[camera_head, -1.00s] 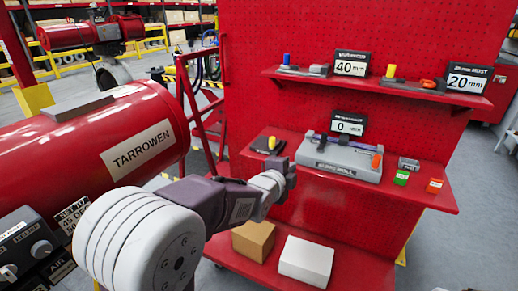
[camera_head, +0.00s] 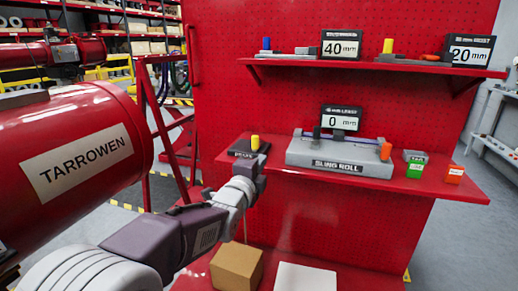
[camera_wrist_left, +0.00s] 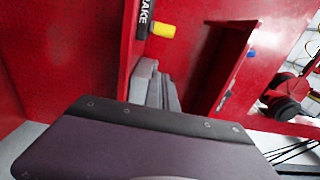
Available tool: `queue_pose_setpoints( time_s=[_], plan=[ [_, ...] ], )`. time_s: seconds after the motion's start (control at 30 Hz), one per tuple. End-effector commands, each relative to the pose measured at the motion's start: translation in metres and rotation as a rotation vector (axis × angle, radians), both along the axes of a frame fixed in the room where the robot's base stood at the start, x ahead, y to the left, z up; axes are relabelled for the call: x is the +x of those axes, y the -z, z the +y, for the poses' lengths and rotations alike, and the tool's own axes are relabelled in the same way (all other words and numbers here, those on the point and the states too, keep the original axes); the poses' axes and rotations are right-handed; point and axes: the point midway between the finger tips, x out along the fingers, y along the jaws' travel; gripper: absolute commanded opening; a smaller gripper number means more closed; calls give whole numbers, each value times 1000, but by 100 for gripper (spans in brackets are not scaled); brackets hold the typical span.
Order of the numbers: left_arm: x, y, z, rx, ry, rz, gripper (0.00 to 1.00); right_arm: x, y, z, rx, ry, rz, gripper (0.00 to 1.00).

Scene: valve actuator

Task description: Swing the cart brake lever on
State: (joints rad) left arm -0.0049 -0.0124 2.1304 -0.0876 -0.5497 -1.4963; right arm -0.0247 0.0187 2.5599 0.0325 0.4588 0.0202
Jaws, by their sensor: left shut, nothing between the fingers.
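The brake lever shows as a yellow knob (camera_head: 255,142) on a dark plate labelled BRAKE (camera_head: 243,153), at the left end of the cart's middle red shelf (camera_head: 440,182). In the left wrist view the yellow knob (camera_wrist_left: 161,30) stands out beside the BRAKE label (camera_wrist_left: 145,18). My left gripper (camera_head: 252,168) is shut and empty, just in front of and below the knob in the head view. Its grey fingers (camera_wrist_left: 155,85) also show in the left wrist view, with a visible gap to the knob. The lever's arm is hard to make out. My right gripper is not in view.
A grey SLING ROLL device (camera_head: 340,155) with an orange knob stands right of the brake. A red TARROWEN cylinder (camera_head: 75,155) is at left. Boxes (camera_head: 237,266) lie on the lower shelf.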

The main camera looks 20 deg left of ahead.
Motion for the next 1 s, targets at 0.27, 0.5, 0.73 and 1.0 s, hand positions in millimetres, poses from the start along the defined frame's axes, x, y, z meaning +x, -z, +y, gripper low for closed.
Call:
queue_pose_setpoints(
  time_s=[0.27,0.5,0.73,1.0],
  plan=[
    [48,2,-3,-1,0,2,0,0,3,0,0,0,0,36],
    [100,1,-5,-1,0,1,0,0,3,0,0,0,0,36],
    [108,0,27,1,-2,1,0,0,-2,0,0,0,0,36],
    [109,1,33,-1,0,1,0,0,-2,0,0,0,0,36]
  ],
)
